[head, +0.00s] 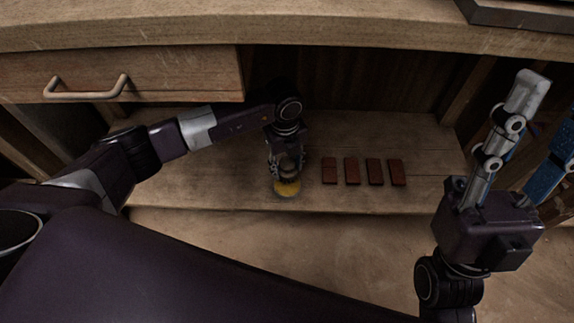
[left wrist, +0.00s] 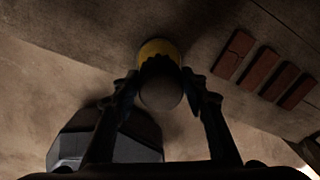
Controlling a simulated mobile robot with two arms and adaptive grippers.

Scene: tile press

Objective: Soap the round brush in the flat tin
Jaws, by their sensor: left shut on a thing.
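The flat tin (head: 288,189) with yellow soap in it sits near the front edge of the low wooden shelf in the head view. It also shows in the left wrist view as a yellow round (left wrist: 157,47). The round brush (left wrist: 160,93) is dark, with a round top, and its lower edge overlaps the yellow. My left gripper (head: 287,168) is shut on the brush, right over the tin. I cannot tell whether the bristles touch the soap. My right gripper (head: 520,100) is raised at the right, away from the tin, and its jaw opening is unclear.
Several red-brown tiles (head: 352,171) lie in a row on the shelf, just right of the tin. A drawer with a handle (head: 88,88) and the bench top (head: 300,32) overhang the shelf.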

